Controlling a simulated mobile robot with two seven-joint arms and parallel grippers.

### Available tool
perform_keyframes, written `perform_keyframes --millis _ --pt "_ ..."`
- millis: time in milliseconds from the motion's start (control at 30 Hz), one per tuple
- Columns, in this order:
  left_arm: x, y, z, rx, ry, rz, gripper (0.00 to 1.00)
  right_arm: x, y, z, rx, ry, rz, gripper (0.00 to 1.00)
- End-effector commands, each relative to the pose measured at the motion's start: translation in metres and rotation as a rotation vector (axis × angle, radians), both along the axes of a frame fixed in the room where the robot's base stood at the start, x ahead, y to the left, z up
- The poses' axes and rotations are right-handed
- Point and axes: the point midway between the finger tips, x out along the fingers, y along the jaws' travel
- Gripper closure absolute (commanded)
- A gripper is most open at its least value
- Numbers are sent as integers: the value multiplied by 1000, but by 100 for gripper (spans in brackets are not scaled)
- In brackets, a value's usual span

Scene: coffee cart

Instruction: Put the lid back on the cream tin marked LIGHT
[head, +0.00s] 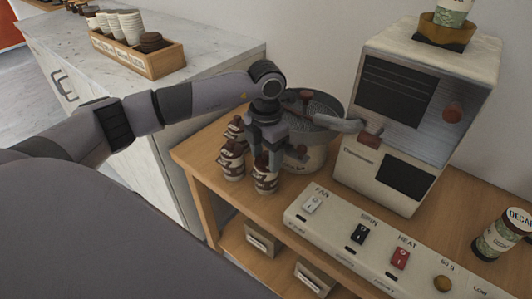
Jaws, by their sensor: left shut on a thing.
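My left gripper (267,150) points down over the wooden cart, its fingers at the top of the front brown-and-white container (265,179). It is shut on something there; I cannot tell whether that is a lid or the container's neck. Two similar containers, one nearer (231,163) and one farther back (236,130), stand just left of it. Their small labels are unreadable, so I cannot tell which tin is marked LIGHT. No loose lid can be made out. My right gripper is not in view.
A round metal pan (326,118) sits behind the gripper, beside a cream machine (360,178). A switch panel (335,222) runs along the front. A DECAF tin (500,236) stands tilted in view at right. A cup box (138,60) is on the white counter (215,45).

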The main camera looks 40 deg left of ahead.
Motion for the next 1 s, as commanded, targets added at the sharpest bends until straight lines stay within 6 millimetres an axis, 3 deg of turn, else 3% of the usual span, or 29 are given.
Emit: perform_keyframes --millis 200,233,300,500,567,1000 --pt "0 0 0 0 0 1 70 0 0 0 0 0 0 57" --pt "0 0 0 0 0 1 34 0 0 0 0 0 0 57" --pt "0 0 0 0 0 0 11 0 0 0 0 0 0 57" --pt "0 0 0 0 0 0 11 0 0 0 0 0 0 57" --pt "0 0 0 0 0 0 0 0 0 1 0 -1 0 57" --pt "0 0 8 0 0 0 0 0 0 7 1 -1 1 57"
